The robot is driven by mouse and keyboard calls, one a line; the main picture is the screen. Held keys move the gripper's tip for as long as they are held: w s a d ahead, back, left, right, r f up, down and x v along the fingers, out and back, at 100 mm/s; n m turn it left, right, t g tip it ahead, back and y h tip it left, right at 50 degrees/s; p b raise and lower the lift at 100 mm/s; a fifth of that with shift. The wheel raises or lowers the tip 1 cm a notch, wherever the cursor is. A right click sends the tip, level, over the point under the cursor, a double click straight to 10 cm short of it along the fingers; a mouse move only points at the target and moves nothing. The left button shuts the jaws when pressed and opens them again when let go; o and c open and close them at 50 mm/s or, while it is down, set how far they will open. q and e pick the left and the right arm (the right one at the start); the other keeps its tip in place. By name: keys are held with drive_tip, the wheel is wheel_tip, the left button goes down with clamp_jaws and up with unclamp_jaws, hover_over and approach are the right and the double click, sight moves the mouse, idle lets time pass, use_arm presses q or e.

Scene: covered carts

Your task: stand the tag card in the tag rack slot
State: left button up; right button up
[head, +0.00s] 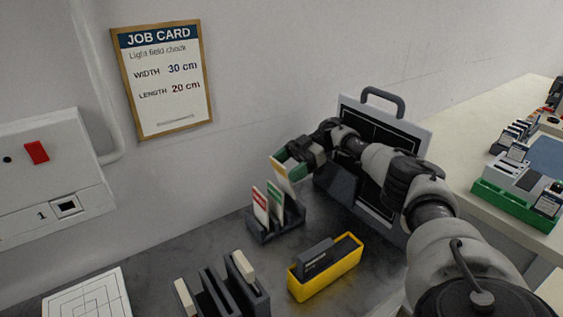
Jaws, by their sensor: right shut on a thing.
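The tag card (281,175) is pale with a yellow-orange band near its top. My right gripper (291,160) is shut on its upper part and holds it slightly tilted. The tag rack (289,222) is a small dark grey slotted holder on the dark bench top, close to the wall. A red-marked card (261,207) and a green-marked card (275,201) stand in its left and middle parts. The held card is just above and behind the rack's right part; I cannot tell whether its lower edge touches it. My left gripper is out of view.
A yellow bin (328,277) with a dark item stands in front of the rack. A dark slotted holder (222,292) stands front left. A dark panel with a handle (382,101) stands behind my right arm. A green tray (513,203) is on the right-hand counter.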

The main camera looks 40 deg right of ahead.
drive_tip(key=shift+s+f+b, duration=0.1)
drive_tip(key=shift+f+b, duration=0.75)
drive_tip(key=shift+b, duration=0.1)
wheel_tip(320, 180, down, 2)
drive_tip(key=shift+f+b, duration=0.1)
drive_tip(key=shift+b, duration=0.9)
drive_tip(key=shift+f, duration=0.45)
drive_tip(key=o, duration=0.9)
